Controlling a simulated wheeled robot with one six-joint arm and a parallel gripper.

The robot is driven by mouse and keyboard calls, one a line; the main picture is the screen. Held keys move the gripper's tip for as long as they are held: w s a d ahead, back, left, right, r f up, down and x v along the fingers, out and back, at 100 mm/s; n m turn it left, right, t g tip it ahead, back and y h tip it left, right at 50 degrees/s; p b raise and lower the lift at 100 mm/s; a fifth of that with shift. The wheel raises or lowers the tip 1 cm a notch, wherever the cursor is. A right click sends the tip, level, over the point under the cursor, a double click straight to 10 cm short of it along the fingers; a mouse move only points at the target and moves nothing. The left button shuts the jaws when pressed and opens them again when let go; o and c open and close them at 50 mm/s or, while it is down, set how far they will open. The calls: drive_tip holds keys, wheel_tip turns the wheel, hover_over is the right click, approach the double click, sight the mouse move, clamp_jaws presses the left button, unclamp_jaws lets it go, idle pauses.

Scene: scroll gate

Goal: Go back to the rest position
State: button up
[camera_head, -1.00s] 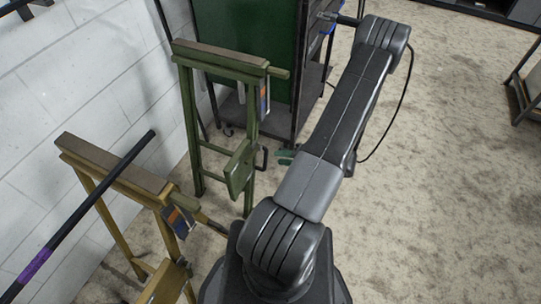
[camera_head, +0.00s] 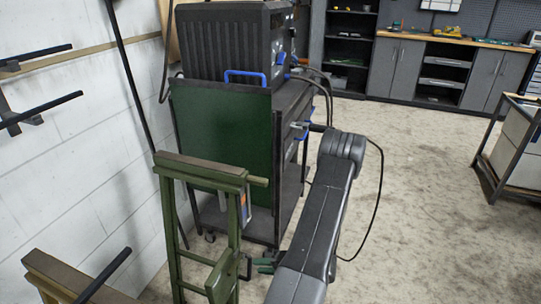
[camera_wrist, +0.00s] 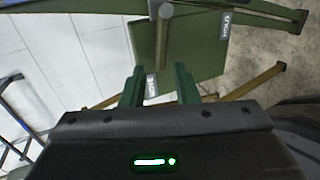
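My gripper (camera_head: 265,262) has green fingers and sits low, just right of the green stand (camera_head: 232,225) in the head view. In the wrist view my gripper (camera_wrist: 160,88) shows two green fingers spread apart, with nothing seen clamped between them. A green plate (camera_wrist: 195,45) and a round post (camera_wrist: 163,30) lie beyond the fingertips. Small labels on the stand read HOLD (camera_wrist: 227,25). My arm stretches forward from the bottom of the head view and bends at a far joint. Whether the fingers touch the stand cannot be told.
A yellow-brown stand (camera_head: 65,280) with a black bar is at lower left. A dark cart (camera_head: 225,135) with a green panel stands behind the green stand. The white wall (camera_head: 75,130) is close on the left. Open concrete floor (camera_head: 420,200) lies to the right.

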sight(237, 265)
drive_tip(key=x, duration=0.9)
drive_tip(key=shift+a+f+b, duration=0.1)
drive_tip(key=shift+f+b, duration=0.05)
drive_tip(key=shift+b, duration=0.25)
drive_tip(key=p+v, duration=0.2)
drive_tip(key=v, duration=1.2)
drive_tip(key=b+x, duration=0.3)
drive_tip(key=x, duration=1.1)
drive_tip(key=shift+f+n, duration=0.3)
drive_tip(key=shift+s+r, duration=0.1)
